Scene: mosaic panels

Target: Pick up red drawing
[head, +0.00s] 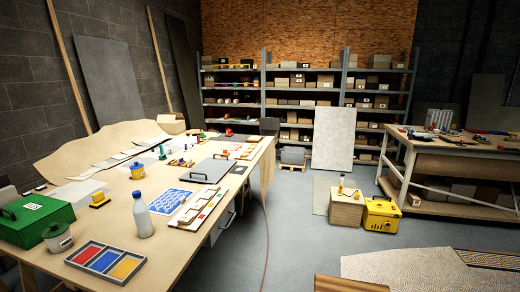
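A white sheet with red-orange markings (232,147) lies flat toward the far end of the long wooden table (170,262); it is small in view and I cannot make out its design. A sheet with a blue pattern (170,201) lies nearer, left of a strip panel with coloured pieces. Neither of my grippers shows in the head view.
On the table stand a white bottle (142,215), a green box (35,218), a lidded pot (57,237), a colour tray (105,262) and a grey board (212,168). Shelves (264,98) stand behind. Grey floor (300,240) is open right of the table; a yellow case (381,214) stands there.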

